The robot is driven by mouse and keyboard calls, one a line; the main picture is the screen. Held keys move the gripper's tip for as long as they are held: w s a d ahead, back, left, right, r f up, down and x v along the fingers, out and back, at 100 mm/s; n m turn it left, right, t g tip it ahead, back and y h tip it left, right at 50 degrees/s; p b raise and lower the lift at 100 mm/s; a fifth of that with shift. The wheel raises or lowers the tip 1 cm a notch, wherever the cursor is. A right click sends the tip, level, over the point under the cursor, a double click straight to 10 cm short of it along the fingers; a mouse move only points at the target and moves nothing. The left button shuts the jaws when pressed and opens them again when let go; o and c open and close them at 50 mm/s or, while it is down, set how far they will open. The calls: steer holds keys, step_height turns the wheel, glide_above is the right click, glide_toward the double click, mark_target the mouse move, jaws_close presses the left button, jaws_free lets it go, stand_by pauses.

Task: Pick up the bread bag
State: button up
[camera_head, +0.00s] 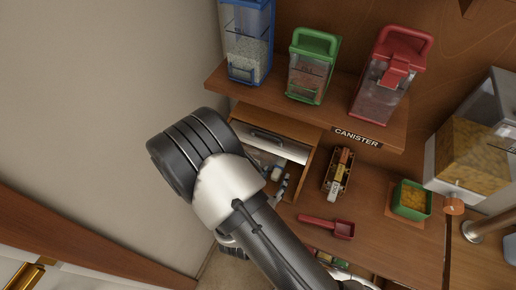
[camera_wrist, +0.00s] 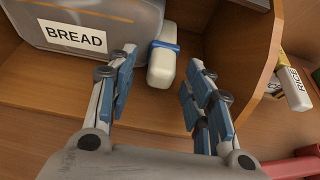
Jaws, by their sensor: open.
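A white, rounded, elongated thing with a blue band, which looks like the bread bag (camera_wrist: 161,69), lies in a wooden compartment in the wrist view. It is beside the grey, BREAD-labelled front (camera_wrist: 115,15). My gripper (camera_wrist: 163,56) is open, its blue-padded fingers to either side of the bag's line. The fingertips look close to it, but I cannot tell whether they touch. In the head view my gripper (camera_head: 281,183) reaches into the wooden bread box (camera_head: 309,166) under the shelf. My arm hides part of the box, and the bag is hard to make out there.
A narrow box of small packets (camera_head: 339,174) stands right of the bread box, a red scoop (camera_head: 327,227) in front. A green container (camera_head: 411,200) is farther right. Blue (camera_head: 247,42), green (camera_head: 313,66) and red (camera_head: 389,75) canisters stand on the shelf above. The compartment's side wall (camera_wrist: 240,50) is close right of my fingers.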

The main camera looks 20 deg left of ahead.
steer(key=shift+c, duration=0.3)
jaws_close()
stand_by(0.3)
